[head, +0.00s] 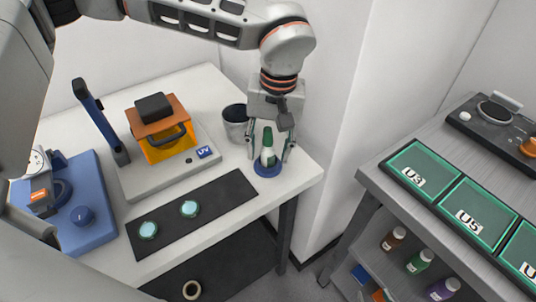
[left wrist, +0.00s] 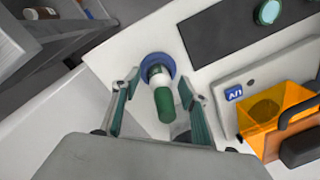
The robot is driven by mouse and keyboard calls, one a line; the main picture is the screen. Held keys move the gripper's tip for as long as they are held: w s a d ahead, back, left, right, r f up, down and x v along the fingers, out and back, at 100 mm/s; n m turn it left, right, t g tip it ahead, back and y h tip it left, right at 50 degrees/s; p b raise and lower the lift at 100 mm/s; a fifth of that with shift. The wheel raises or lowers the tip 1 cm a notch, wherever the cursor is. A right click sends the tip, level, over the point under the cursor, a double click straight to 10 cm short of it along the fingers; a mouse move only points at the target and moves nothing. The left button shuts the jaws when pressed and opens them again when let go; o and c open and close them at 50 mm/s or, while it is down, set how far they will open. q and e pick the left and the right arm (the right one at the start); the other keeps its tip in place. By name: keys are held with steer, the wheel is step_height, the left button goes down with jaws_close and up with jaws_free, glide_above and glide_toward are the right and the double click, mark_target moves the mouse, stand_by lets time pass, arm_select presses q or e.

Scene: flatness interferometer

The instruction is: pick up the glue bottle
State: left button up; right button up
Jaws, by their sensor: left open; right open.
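The glue bottle (head: 267,155) has a white body and a green cap. It stands upright on a round blue base (head: 267,170) near the right front corner of the white table. In the left wrist view the bottle (left wrist: 160,83) lies between the fingers, its green cap toward the camera, with the blue base (left wrist: 157,62) beyond. My left gripper (head: 270,150) is open and comes down from above, its fingers on either side of the bottle. A gap shows between the bottle and each finger. My right gripper is not in view.
A dark cup (head: 235,124) stands close behind the gripper. A UV unit with an orange cover (head: 163,140) is left of it. A black mat (head: 222,200) with two pale discs lies in front. A grey bench with green labelled trays (head: 424,168) stands at right.

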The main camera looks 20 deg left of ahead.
arm_select(q)
steer(key=c, duration=1.2)
steer(key=shift+r, duration=0.15)
steer(key=shift+c, duration=0.2)
